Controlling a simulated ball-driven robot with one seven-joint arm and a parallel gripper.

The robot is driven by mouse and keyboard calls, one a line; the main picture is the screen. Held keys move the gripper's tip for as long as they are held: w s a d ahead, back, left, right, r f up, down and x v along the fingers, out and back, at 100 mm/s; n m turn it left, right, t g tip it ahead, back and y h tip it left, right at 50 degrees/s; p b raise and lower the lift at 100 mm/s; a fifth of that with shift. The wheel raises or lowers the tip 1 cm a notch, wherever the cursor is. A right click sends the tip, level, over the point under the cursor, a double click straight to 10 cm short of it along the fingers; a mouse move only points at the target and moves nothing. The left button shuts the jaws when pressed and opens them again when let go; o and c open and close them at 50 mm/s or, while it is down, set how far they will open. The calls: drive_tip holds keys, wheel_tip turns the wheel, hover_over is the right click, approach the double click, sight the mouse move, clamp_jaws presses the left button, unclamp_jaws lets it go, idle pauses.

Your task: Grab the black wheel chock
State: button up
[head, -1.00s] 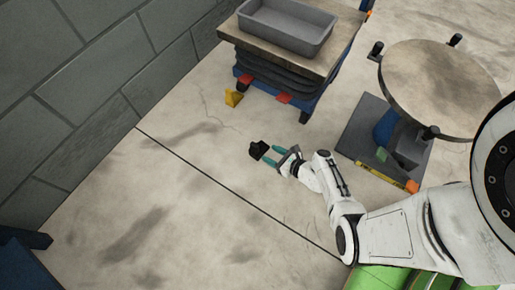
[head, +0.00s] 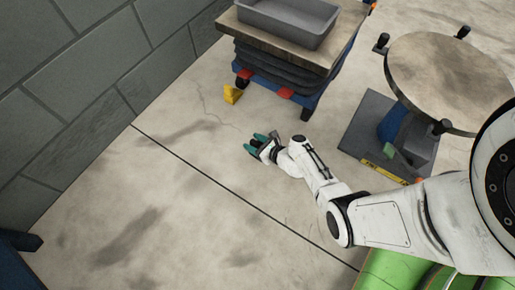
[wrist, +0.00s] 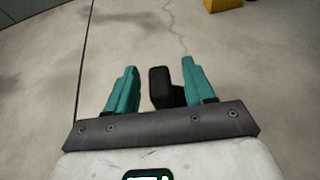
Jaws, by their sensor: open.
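The black wheel chock (wrist: 161,88) stands on the concrete floor in the wrist view. My gripper (wrist: 158,76) is open, with a teal finger on each side of the chock. The chock is nearer the right finger, with a wider gap to the left one. I cannot tell whether it touches the right finger. The lower part of the chock is hidden behind the gripper's grey front plate. In the head view my gripper (head: 255,141) is low over the floor, and the chock is mostly hidden by the fingers.
A yellow chock (head: 232,94) lies on the floor near the lift cart (head: 290,50), which carries a grey tray (head: 290,20). A round-topped stand (head: 445,80) is at the right. A grey block wall (head: 70,80) runs along the left. The floor left of my gripper is clear.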

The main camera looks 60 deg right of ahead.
drive_tip(key=shift+c, duration=0.3)
clamp_jaws()
idle(0.3)
